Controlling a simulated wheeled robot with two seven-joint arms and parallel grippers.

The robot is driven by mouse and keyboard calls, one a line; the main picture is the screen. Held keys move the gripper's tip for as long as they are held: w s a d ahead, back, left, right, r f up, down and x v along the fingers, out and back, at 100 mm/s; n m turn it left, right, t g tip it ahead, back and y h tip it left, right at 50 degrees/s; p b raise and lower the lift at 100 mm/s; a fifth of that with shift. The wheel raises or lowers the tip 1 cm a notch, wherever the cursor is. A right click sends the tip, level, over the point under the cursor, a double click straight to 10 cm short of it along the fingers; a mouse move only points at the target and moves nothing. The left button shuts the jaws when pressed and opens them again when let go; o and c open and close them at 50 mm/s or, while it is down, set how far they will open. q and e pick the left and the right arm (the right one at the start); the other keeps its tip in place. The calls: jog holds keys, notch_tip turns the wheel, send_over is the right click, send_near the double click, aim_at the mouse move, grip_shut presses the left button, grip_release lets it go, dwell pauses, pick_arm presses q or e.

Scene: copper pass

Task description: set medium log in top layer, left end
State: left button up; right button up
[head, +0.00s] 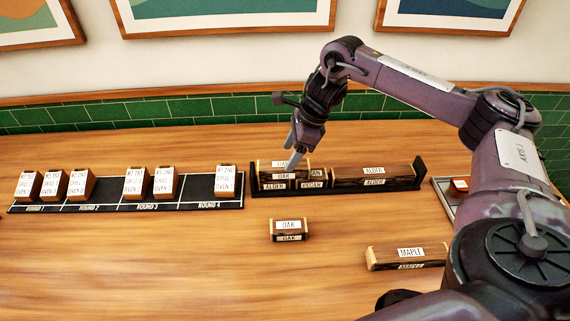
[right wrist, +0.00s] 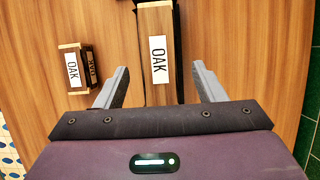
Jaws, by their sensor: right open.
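A dark-barked log (head: 270,177) with pale ends and an OAK label lies at the left end of the rack (head: 420,184), on top of lower logs labelled ALDER and PECAN. My right gripper (head: 292,163) is over this log, open. In the right wrist view the OAK log (right wrist: 155,25) lies in line between the two spread fingers (right wrist: 160,84), with a gap on each side. The fingers partly cover the rack's left end in the head view. A shorter OAK log (head: 289,231) lies on the table in front of the rack. My left gripper is out of view.
A long ALDER log (head: 400,171) fills the rack's right part. A MAPLE log (head: 380,261) lies at the front right. A black board (head: 200,190) with several labelled blocks stands left. A tray (head: 447,196) is partly behind my right arm. The front left table is clear.

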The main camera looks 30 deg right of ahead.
jog(key=v, duration=0.5)
jog(key=shift+r+p, duration=0.3)
jog(key=shift+r, duration=0.05)
jog(key=shift+s+d+r, duration=0.25)
jog(key=shift+d+r, duration=0.05)
jog(key=shift+r, duration=0.25)
